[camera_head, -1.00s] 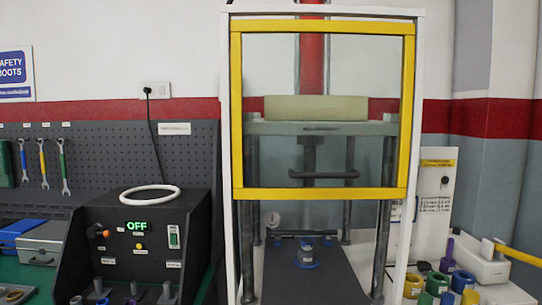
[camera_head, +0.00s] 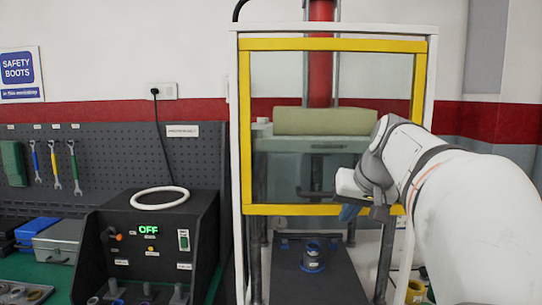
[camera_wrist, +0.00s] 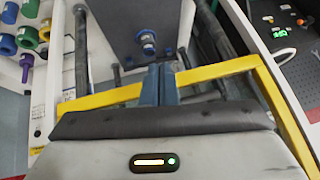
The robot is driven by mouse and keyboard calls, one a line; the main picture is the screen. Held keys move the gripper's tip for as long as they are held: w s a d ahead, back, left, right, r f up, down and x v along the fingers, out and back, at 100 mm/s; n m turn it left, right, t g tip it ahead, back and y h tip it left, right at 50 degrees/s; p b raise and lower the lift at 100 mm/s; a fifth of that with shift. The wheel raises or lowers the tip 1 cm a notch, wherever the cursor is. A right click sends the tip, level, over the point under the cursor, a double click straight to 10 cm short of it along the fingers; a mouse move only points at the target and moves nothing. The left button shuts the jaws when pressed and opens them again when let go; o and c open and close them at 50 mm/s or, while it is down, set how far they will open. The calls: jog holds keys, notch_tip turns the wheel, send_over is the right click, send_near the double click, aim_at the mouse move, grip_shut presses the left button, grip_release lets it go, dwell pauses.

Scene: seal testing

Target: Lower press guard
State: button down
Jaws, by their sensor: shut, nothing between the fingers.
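The press guard is a clear panel in a yellow frame (camera_head: 300,209). It hangs raised in the press's white outer frame, with its lower bar above the press bed. The lower bar also crosses the wrist view (camera_wrist: 215,70). My gripper (camera_head: 348,212) is at the right part of this lower bar, on the near side. Its blue fingers (camera_wrist: 160,84) are shut together and empty, overlapping the bar in the wrist view. I cannot tell whether they touch it. A dark horizontal bar (camera_head: 314,193) shows at the guard, partly hidden by my wrist.
A blue ring-shaped part (camera_head: 312,258) stands on the dark press bed (camera_head: 292,285) below the guard. A black control box (camera_head: 148,247) reading OFF stands at the left, with a white ring (camera_head: 160,197) on top. Coloured cylinders (camera_wrist: 27,38) are beside the press.

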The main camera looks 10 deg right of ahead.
jog(key=d+r+t+h+p, duration=0.1)
jog(key=d+r+t+p, duration=0.15)
jog(key=d+r, duration=0.95)
jog(key=a+p+x, duration=0.2)
jog(key=x, duration=0.9)
jog(key=shift+a+f+m+p, duration=0.2)
jog(key=shift+f+m+p, duration=0.1)
jog(key=shift+f, duration=0.25)
